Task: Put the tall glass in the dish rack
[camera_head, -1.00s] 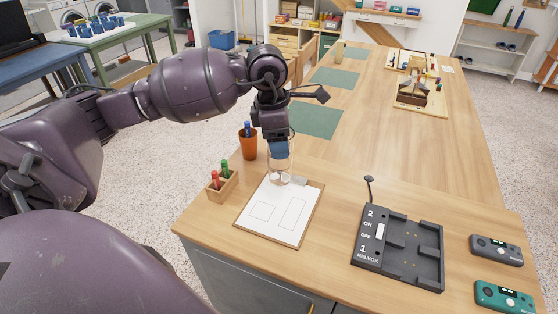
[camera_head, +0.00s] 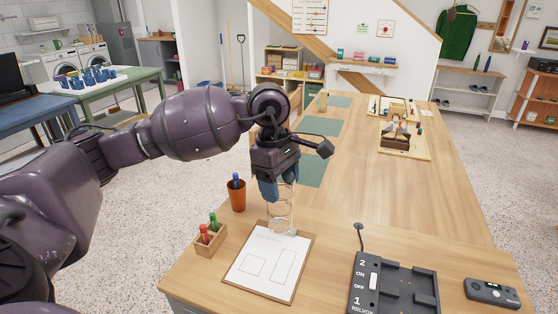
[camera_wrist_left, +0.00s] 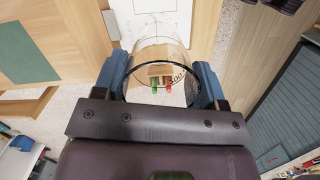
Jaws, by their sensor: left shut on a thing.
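The tall glass (camera_head: 281,213) is clear and upright in the head view, its base seen against the top edge of the clipboard. My left gripper (camera_head: 277,187) points down and is shut on its upper part. In the left wrist view the glass (camera_wrist_left: 158,52) lies between the two blue fingers of my left gripper (camera_wrist_left: 160,82), with dark markings on its side. I cannot tell whether its base touches the table. I cannot make out a dish rack in either view. My right gripper is not in view.
The clipboard (camera_head: 262,268) lies by the glass. An orange cup (camera_head: 237,197) and a wooden pen holder (camera_head: 211,241) stand left of it. A dark charging tray (camera_head: 405,285) and a grey device (camera_head: 491,293) lie right. The table's middle (camera_head: 365,195) is clear.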

